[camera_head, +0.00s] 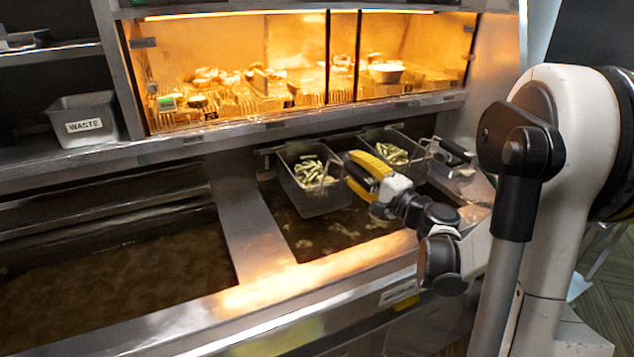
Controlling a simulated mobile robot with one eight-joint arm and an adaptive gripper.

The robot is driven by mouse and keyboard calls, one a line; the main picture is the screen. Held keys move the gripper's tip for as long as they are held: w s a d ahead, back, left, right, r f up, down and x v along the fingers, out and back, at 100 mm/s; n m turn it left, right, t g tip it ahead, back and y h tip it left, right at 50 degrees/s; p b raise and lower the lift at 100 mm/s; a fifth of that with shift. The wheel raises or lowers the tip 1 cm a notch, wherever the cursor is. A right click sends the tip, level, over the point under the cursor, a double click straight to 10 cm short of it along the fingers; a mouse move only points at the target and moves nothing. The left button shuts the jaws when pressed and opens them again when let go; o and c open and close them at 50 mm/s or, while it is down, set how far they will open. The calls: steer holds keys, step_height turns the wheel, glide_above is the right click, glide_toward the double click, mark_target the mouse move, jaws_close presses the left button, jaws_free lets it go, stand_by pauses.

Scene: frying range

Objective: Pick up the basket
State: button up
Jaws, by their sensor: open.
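Two wire baskets hang side by side over the right fryer vat, each holding pale fries. The left basket (325,199) shows its front and side walls. The right basket (420,164) is partly hidden behind my gripper and arm. My gripper (354,172), black with yellow on its fingers, is open at the left basket's right side, between the two baskets. I cannot tell whether a finger touches either basket. A dark handle (454,150) shows at the right basket's right side.
The right vat (340,235) holds dark oil with floating bits. Another oil vat (110,290) lies left, past a metal divider (245,215). A lit food warmer (300,60) stands behind. A bin marked WASTE (85,120) sits on the ledge. The metal front rim (300,290) borders the vats.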

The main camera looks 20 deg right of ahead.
steer(key=shift+w+r, duration=0.1)
steer(key=shift+w, duration=0.25)
jaws_close()
steer(key=shift+r, duration=0.1)
steer(key=shift+w+r+p, duration=0.2)
steer(key=shift+r+p, duration=0.75)
steer(key=shift+r, duration=0.65)
steer(key=s+a+p, duration=0.1)
steer(key=s+a, duration=0.1)
steer(key=a, duration=0.6)
steer(key=s+a+p, duration=0.1)
steer(key=s+a, duration=0.2)
steer(key=a, duration=0.6)
steer(key=shift+a, duration=0.25)
